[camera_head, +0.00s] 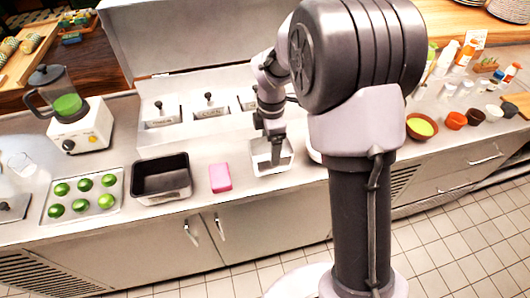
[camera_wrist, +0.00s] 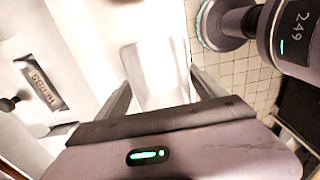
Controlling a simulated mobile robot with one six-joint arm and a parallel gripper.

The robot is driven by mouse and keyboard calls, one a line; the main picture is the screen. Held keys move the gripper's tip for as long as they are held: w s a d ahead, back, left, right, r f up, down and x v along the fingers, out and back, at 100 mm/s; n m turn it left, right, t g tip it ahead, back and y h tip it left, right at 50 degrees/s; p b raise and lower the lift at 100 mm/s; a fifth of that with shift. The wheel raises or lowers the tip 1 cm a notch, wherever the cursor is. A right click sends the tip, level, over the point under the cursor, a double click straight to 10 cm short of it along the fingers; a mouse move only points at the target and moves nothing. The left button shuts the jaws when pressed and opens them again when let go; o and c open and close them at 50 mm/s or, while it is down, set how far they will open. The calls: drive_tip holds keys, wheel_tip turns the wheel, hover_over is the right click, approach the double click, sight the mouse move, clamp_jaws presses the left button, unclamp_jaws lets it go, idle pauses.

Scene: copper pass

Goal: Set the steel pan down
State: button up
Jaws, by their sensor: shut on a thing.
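The steel pan (camera_head: 258,168) is a small, pale, open rectangular pan at the front of the counter, right of the pink block. It also shows in the wrist view (camera_wrist: 155,55), bright and washed out, between the two fingers. My gripper (camera_head: 274,140) points down into the pan and is shut on it. In the wrist view my gripper (camera_wrist: 160,80) has a finger at either side of the pale metal. I cannot tell whether the pan touches the counter or hangs just above it; my gripper hides part of it.
A pink block (camera_head: 220,178), a dark open pan (camera_head: 162,198) and a tray of green fruit (camera_head: 83,214) stand to the left. A blender (camera_head: 78,120) is farther left. Lidded steel bins (camera_head: 208,113) stand behind. Right of my arm is a bowl (camera_head: 421,127).

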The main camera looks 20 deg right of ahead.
sight(267, 150)
drive_tip(key=shift+w+a, duration=0.2)
drive_tip(key=shift+w, duration=0.2)
drive_tip(key=shift+w+a+f, duration=0.15)
drive_tip(key=shift+w+f, duration=0.05)
drive_tip(key=shift+f, duration=0.1)
wheel_tip(267, 150, down, 3)
drive_tip(key=shift+f+b, duration=0.1)
drive_tip(key=shift+b, duration=0.95)
drive_tip(key=o, duration=2)
